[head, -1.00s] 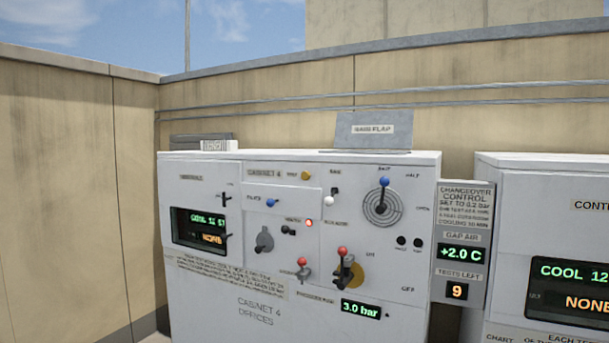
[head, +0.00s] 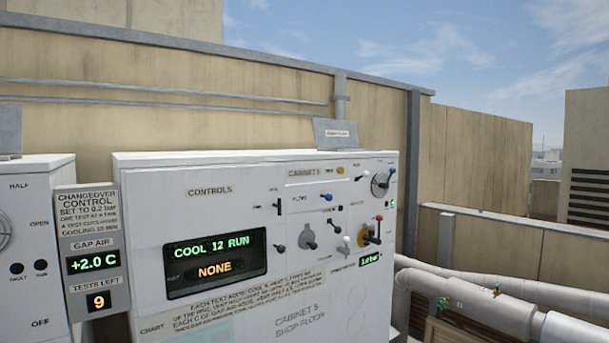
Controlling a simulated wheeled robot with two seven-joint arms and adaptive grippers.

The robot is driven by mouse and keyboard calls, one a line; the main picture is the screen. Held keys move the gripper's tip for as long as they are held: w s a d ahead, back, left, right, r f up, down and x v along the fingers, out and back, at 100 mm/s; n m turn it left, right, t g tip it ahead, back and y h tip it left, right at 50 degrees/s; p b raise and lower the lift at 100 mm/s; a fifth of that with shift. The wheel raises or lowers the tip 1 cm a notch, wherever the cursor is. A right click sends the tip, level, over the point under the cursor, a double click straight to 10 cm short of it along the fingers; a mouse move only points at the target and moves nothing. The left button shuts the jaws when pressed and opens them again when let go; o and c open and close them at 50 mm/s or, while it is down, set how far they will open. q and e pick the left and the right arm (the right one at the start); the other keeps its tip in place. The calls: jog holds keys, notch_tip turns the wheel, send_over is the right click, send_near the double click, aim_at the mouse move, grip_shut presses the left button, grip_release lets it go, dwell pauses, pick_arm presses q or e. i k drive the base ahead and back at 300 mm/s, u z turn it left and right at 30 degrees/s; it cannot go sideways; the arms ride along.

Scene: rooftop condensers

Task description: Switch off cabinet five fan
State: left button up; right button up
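Cabinet five (head: 145,230) stands in the middle of the head view, marked CABINET 5 SHOP FLOOR. Its display (head: 215,262) reads COOL 12 RUN over NONE. A small black lever (head: 278,205) sits right of the display, with another black lever (head: 278,247) below it. Further right are a blue-tipped lever (head: 327,197), a grey rotary knob (head: 307,237), a round dial (head: 380,185) with a blue-tipped handle, and a red-tipped lever (head: 377,228) on a yellow plate. A green lamp (head: 393,203) is lit. Most small labels are too blurred to read. Neither gripper is in view.
The changeover panel (head: 90,215) left of cabinet five reads GAP AIR +2.0 C and TESTS LEFT 9. Part of another cabinet (head: 35,290) shows at the far left. Thick pipes (head: 480,295) run at the right. A wall (head: 220,75) stands behind.

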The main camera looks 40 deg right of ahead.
aim_at(365, 174)
jog(key=z, duration=1.25)
jog(key=i, duration=1.65)
jog(key=u, duration=0.25)
